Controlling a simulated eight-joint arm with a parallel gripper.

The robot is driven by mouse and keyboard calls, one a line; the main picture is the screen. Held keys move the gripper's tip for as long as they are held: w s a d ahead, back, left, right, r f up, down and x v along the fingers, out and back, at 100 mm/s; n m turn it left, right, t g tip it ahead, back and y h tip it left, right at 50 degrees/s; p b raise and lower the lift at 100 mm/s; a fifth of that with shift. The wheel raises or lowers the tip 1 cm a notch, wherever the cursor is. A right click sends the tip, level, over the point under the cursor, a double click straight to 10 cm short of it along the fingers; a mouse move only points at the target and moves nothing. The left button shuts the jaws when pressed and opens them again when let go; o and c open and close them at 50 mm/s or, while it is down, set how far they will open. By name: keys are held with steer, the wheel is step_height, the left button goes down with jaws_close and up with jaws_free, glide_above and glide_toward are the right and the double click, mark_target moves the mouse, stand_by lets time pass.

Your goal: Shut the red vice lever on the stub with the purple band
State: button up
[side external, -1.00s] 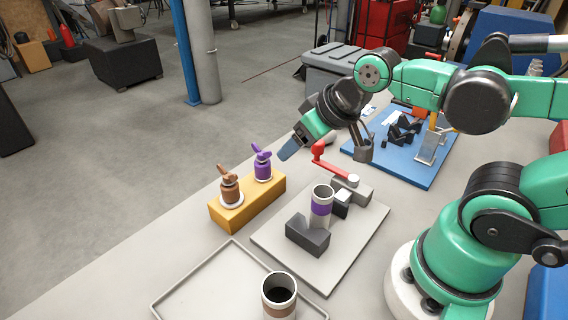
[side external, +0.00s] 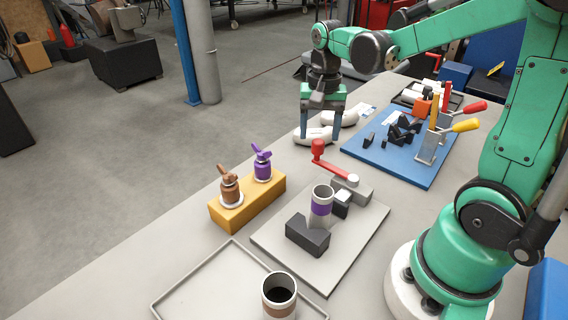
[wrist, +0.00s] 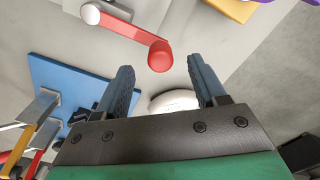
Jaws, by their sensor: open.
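The red vice lever (side external: 336,171) sticks out to the left from the grey vice (side external: 357,190), its red knob standing up at the free end. The stub with the purple band (side external: 321,207) stands upright between the dark block (side external: 307,235) and the vice's small jaw; I cannot tell whether that jaw touches it. My gripper (side external: 320,137) points down behind the lever, open and empty, apart from it. In the wrist view the lever (wrist: 127,29) shows with its knob near the space between my fingertips (wrist: 160,68).
A yellow block (side external: 247,203) holds a brown and a purple bottle-like piece. A blue board (side external: 400,165) with clamps and dark blocks lies to the right. White rounded things (side external: 318,134) lie behind the lever. A tray (side external: 215,278) and brown-banded cup (side external: 279,296) are in front.

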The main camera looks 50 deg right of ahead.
mark_target(318, 141)
steer(key=shift+f, duration=1.55)
jaws_close()
